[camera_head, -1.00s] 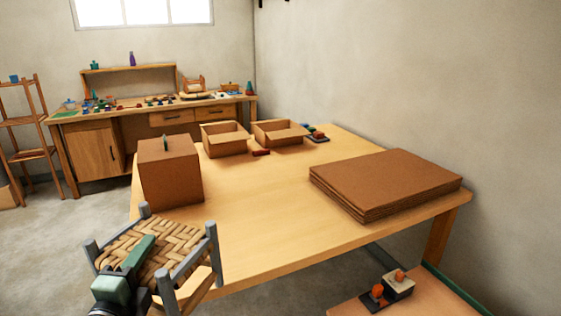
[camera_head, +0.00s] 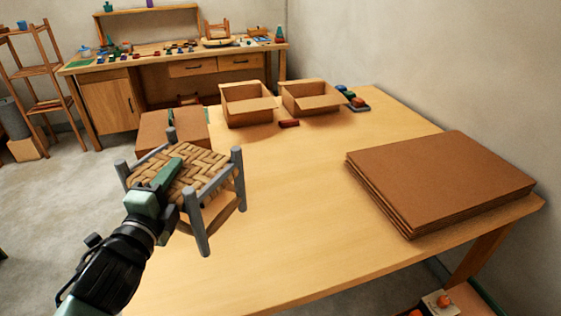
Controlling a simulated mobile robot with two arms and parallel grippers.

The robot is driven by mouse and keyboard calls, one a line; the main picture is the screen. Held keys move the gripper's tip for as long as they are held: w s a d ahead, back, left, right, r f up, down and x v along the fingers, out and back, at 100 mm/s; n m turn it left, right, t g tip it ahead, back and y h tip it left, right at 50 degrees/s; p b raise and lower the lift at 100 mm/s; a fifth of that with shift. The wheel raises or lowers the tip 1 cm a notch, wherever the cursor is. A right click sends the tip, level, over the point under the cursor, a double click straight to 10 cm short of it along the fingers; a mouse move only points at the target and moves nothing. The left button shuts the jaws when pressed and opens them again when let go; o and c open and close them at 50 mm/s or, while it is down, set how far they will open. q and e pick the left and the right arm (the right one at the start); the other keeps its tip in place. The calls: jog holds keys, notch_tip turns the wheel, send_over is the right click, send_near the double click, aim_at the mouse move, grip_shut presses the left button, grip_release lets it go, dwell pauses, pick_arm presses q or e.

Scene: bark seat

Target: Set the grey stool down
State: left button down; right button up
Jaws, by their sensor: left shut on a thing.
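The grey stool (camera_head: 222,171) has grey posts and a woven bark seat (camera_head: 196,168). It shows in the head view at left centre, over the near left part of the wooden table (camera_head: 300,215). My left gripper (camera_head: 172,172) is shut on the stool, with its green fingers over the woven seat. The stool looks roughly upright and a little tilted. I cannot tell whether its legs touch the table top. My right gripper is not in view.
A brown box (camera_head: 158,128) stands just behind the stool. Two open cartons (camera_head: 246,112) (camera_head: 312,103) and a small red block (camera_head: 289,123) are at the back. Stacked cardboard sheets (camera_head: 440,178) lie at the right. The table's middle is clear.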

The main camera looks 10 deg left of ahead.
pick_arm(q)
jog(key=shift+s+r, duration=0.25)
jog(key=shift+s, duration=0.05)
jog(key=shift+s+d+f, duration=0.1)
jog(key=shift+s, duration=0.2)
notch_tip(320, 180, down, 20)
jog(key=b, duration=0.1)
jog(key=shift+b, duration=0.35)
jog(key=shift+w, duration=0.1)
jog(key=c, duration=0.9)
grip_release()
